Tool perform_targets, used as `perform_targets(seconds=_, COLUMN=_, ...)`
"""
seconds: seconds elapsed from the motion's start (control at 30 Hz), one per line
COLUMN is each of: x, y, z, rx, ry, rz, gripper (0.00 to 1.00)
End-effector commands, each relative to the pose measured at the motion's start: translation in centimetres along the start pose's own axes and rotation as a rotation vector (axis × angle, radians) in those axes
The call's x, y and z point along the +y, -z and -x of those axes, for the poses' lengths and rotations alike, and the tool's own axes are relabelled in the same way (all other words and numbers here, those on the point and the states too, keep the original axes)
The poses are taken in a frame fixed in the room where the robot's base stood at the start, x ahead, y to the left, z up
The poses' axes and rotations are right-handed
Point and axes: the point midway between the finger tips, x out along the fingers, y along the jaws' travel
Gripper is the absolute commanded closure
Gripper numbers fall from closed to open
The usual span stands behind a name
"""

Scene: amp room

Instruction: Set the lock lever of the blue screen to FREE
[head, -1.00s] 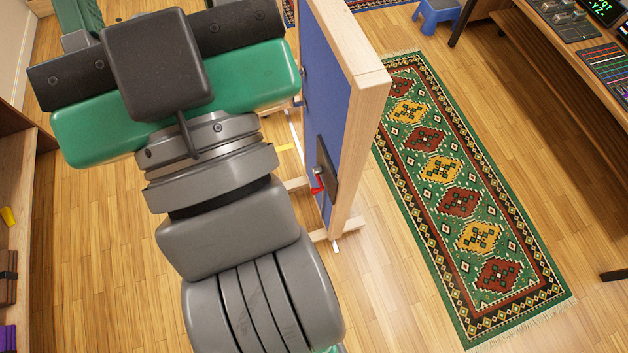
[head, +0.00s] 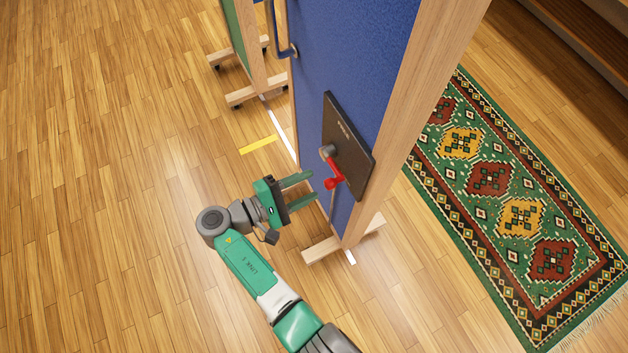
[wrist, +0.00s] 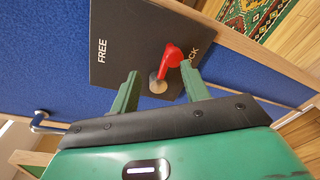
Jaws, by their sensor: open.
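The blue screen (head: 376,45) stands upright in a wooden frame. Its dark lock plate (head: 350,130) carries a grey hub (head: 327,151) with a red lever (head: 333,174). In the wrist view the plate (wrist: 125,50) reads FREE at left and LOCK at right, the latter partly covered. The red lever (wrist: 171,60) slants from the hub toward the LOCK side. My gripper (head: 314,184) is open and empty, just left of the lever, fingers pointing at the plate. In the wrist view the lever shows between my fingertips (wrist: 160,72); I cannot tell whether they touch it.
The screen's wooden foot (head: 342,240) juts out below the plate. A green screen (head: 236,35) stands behind. A patterned rug (head: 515,195) lies at right. The floor at left is clear.

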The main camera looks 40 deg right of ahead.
Motion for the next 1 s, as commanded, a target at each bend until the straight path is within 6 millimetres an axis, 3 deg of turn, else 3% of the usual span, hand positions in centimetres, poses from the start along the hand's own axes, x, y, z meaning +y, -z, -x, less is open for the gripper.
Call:
perform_targets(seconds=0.03, x=-2.1, y=0.6, z=-0.5, rx=-0.039, ry=-0.025, rz=0.034, gripper=0.54)
perform_targets(seconds=0.13, x=-2.9, y=0.1, z=-0.7, rx=-0.084, ry=-0.055, rz=0.072, gripper=0.54)
perform_targets(seconds=0.33, x=-2.7, y=-0.2, z=-1.5, rx=-0.092, ry=-0.057, rz=0.077, gripper=0.54)
perform_targets(seconds=0.7, x=-2.4, y=-0.7, z=-7.7, rx=-0.090, ry=-0.056, rz=0.074, gripper=0.54)
perform_targets(seconds=1.0, x=-2.2, y=-0.8, z=-8.5, rx=-0.087, ry=-0.057, rz=0.075, gripper=0.54)
